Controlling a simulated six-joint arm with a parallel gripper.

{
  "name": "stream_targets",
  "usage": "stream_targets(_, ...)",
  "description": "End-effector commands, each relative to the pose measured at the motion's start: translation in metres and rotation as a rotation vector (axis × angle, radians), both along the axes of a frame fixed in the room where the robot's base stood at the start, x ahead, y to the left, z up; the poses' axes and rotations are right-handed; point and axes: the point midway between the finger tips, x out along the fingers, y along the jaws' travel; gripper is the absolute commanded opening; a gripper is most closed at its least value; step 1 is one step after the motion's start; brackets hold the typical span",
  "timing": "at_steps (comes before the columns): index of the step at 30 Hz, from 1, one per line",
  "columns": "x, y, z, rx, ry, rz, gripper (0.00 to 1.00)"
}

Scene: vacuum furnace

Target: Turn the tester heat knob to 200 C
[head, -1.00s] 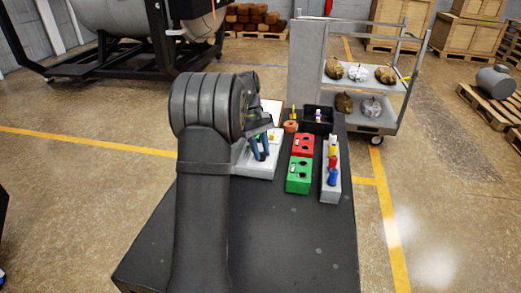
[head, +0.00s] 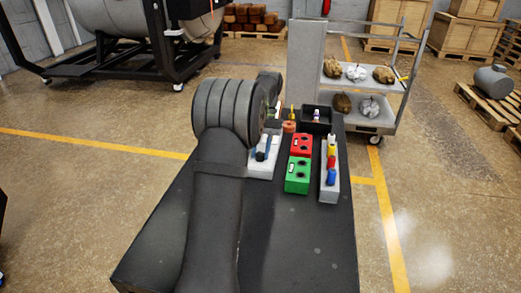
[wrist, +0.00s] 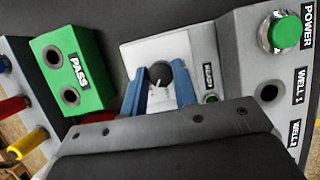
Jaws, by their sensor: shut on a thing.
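The heat knob (wrist: 160,74) is a small black round knob with a light mark, on a white plate of the grey tester (wrist: 228,50) in the wrist view. The blue fingers of my gripper (wrist: 159,88) stand one on each side of the knob, shut on it. In the head view my gripper (head: 265,146) is over the pale tester box (head: 260,171), partly behind my arm. I cannot read any temperature scale or the knob's setting. A green POWER button (wrist: 287,30) and holes marked WELL are on the tester's right part in the wrist view.
A green PASS block (head: 298,176) and a red block (head: 302,144) stand right of the tester. Beyond them is a grey rack (head: 330,190) with coloured pieces. A black bin (head: 317,126) stands behind. The dark tabletop (head: 290,240) in front is clear.

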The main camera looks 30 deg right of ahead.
Motion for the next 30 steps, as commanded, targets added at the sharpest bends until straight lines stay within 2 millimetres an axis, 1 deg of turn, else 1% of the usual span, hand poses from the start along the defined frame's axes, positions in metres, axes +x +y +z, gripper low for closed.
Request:
stream_targets(6,-0.0013,-0.0005,-0.0005,0.001,0.001,-0.118,0.03)
stream_targets(12,-0.0015,-0.0003,-0.0007,0.001,0.001,-0.178,0.03)
stream_targets(28,-0.0015,0.0000,-0.0010,0.002,0.002,-0.200,0.03)
stream_targets(29,-0.0015,0.0000,-0.0010,0.002,0.002,-0.200,0.30)
stream_targets(30,-0.0014,-0.0001,-0.0011,0.002,0.002,-0.200,0.38)
